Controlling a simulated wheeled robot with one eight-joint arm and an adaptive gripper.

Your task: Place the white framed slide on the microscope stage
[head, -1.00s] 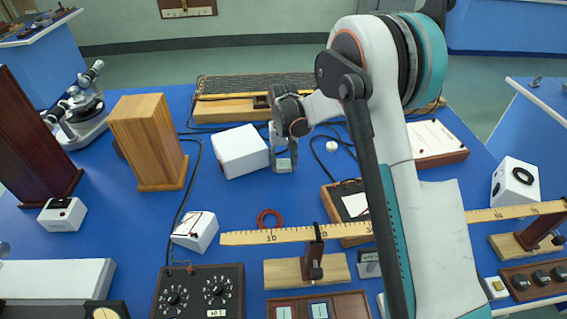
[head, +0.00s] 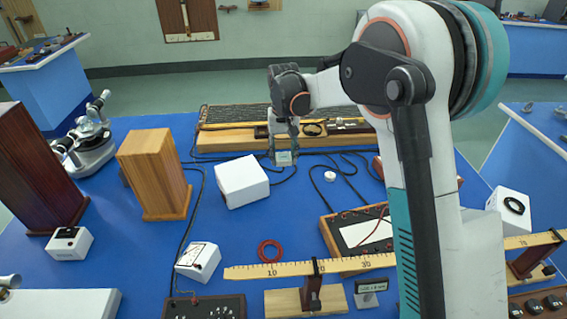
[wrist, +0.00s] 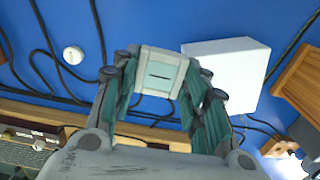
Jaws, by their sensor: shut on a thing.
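The white framed slide (wrist: 160,73) is held between the fingertips of my gripper (wrist: 160,85) in the wrist view. It has a pale frame and a teal middle with a dark mark. In the head view my gripper (head: 284,150) points down with the slide (head: 284,158) at its tips, beside the right end of a white box. The slide looks raised above the blue bench. The microscope (head: 88,138) stands at the far left of the bench, apart from my gripper; its stage is small and hard to make out.
A white box (head: 242,181) and a tall wooden box (head: 153,173) stand between my gripper and the microscope. A dark wooden box (head: 38,165) stands in front of the microscope. Black cables and a long wooden instrument (head: 228,140) lie behind. A ruler (head: 320,265) crosses the front.

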